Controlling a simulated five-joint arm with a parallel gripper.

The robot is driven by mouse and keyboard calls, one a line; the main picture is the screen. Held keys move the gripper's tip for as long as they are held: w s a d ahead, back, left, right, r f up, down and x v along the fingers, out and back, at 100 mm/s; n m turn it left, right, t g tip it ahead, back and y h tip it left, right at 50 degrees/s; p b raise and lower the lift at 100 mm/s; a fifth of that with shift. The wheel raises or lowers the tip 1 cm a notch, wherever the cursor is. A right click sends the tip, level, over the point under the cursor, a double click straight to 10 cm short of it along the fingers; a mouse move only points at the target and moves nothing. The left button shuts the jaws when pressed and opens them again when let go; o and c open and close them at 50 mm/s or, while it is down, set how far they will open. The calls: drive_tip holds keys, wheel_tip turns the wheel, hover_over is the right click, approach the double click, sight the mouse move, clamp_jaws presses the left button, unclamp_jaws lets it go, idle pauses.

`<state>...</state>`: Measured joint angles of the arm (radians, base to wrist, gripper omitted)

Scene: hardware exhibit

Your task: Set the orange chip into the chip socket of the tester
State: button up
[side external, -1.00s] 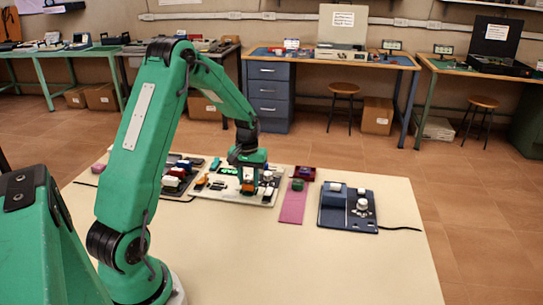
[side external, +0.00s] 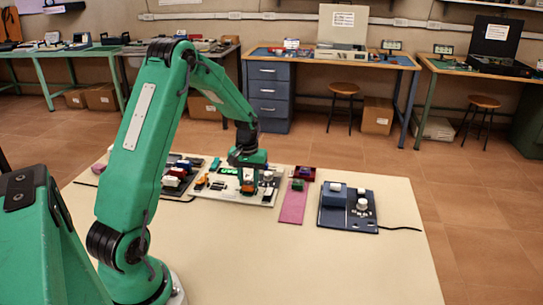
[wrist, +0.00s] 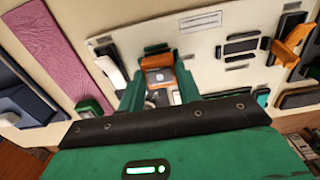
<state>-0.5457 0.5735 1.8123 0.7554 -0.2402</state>
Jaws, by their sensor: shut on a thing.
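The tester is a pale board (side external: 262,199) near the back of the table, with a lit green display and several small parts. It fills much of the wrist view (wrist: 215,32). My gripper (side external: 248,189) is low over its right half. In the wrist view my gripper (wrist: 158,92) has its two green fingers closed on the sides of the orange chip (wrist: 159,61), which shows as an orange and grey piece between them. The fingers hide the spot under the chip, so I cannot tell whether it touches the socket. The chip socket is not clearly visible.
An orange lever-like part (wrist: 291,42) stands on the board. A pink mat (side external: 292,207) with a green block (side external: 297,185) lies right of the tester. A dark blue device (side external: 348,209) sits further right. Black modules (side external: 178,178) are on the left. The table front is clear.

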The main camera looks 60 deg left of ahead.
drive_tip(key=shift+f, duration=0.5)
idle(0.8)
drive_tip(key=o, duration=1.3)
drive_tip(key=shift+r, duration=3.7)
drive_tip(key=shift+r, duration=0.1)
